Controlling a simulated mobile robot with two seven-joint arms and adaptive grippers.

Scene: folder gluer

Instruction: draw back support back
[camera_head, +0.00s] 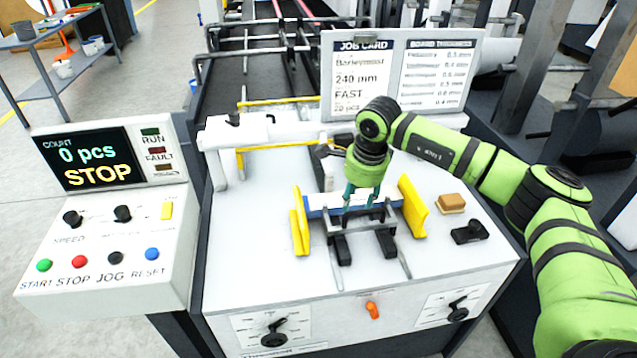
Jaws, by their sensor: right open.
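The feeder's support (341,250) appears to be the dark grey bracket with two black feet, standing on slots in the white machine top. My right gripper (362,207) points down just over its upper bar, with the fingers apart. I cannot tell whether the fingers touch the bar. Behind the bracket a blue and white strip (318,205) lies between a left yellow side guide (299,222) and a right yellow side guide (413,207). The gripper hides part of the strip and of the bar. My left gripper is not in view.
A tan block (451,203) and a small black item (469,232) lie on the right of the white top (250,270). A job card board (400,75) stands behind. A control panel (110,210) reading 0 pcs and STOP is at left.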

